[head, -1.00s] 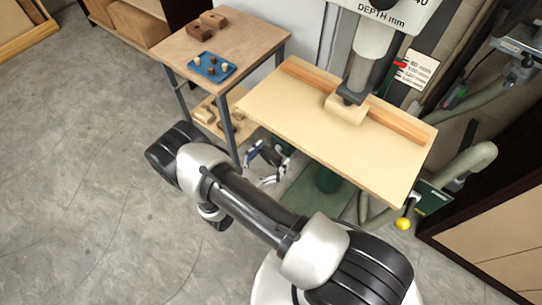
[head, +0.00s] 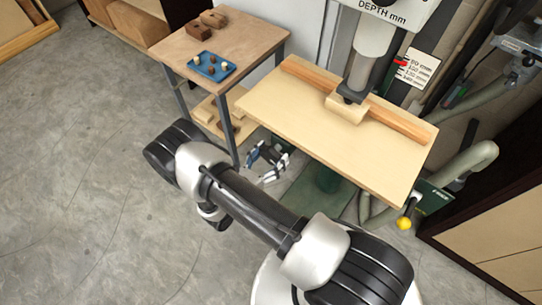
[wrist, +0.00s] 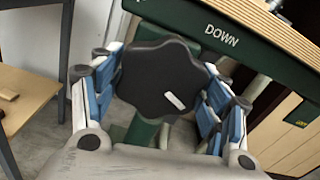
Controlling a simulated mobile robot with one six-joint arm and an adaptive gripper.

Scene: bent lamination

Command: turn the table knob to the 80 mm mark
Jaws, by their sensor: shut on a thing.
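The table knob (wrist: 160,78) is a black, lobed wheel with a white mark on its face, right of and below its middle. It sits between the blue-padded fingers of my gripper (wrist: 164,84), which is shut on it from both sides. In the head view my gripper (head: 268,160) is below the left edge of the pale wooden table (head: 290,120), and the knob cannot be made out there. A red pointer (head: 400,62) sits by the top lines of the white mm scale card (head: 422,68); the small print leaves the exact reading unclear.
A green bar marked DOWN (wrist: 222,37) crosses just above and right of the knob. A side table (head: 225,45) with a blue tray (head: 211,67) stands at left. A yellow ball (head: 404,223) hangs at the table's right. The floor at left is clear.

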